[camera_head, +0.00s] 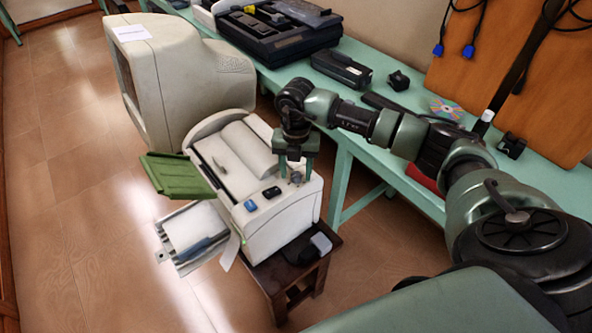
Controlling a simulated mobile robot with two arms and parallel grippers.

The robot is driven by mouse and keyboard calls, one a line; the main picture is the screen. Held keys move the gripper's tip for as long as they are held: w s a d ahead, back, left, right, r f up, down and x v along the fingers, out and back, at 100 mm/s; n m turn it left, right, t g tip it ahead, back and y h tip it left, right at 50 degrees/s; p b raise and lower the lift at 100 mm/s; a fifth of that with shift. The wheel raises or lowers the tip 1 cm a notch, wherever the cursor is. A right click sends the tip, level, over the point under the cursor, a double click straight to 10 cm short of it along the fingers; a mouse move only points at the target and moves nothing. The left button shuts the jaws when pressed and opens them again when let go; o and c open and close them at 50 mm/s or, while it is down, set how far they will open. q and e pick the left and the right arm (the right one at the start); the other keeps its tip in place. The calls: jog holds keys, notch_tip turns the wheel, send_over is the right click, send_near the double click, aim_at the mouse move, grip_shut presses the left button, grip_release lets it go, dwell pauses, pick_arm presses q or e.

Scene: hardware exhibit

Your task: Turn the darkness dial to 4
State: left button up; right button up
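A beige printer-like machine (285,221) stands on a small dark stool. A small grey knob (296,178), which looks like the darkness dial, sits on its top right corner. Its markings are too small to read, so I cannot tell its setting. My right gripper (296,171) points down over the knob, with its two green fingers apart on either side. I cannot tell whether the fingertips touch it. My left gripper is not in view.
Blue and black buttons (250,205) lie left of the knob. A green flap (178,176) and a paper tray (190,232) stick out on the left. A large beige monitor (180,75) stands behind. A green table (343,135) with old devices runs along the wall.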

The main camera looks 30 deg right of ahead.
aim_at(295, 175)
notch_tip(295, 175, up, 8)
jog(key=shift+f+b, duration=0.1)
jog(key=shift+b, duration=0.5)
jog(key=shift+a, duration=0.1)
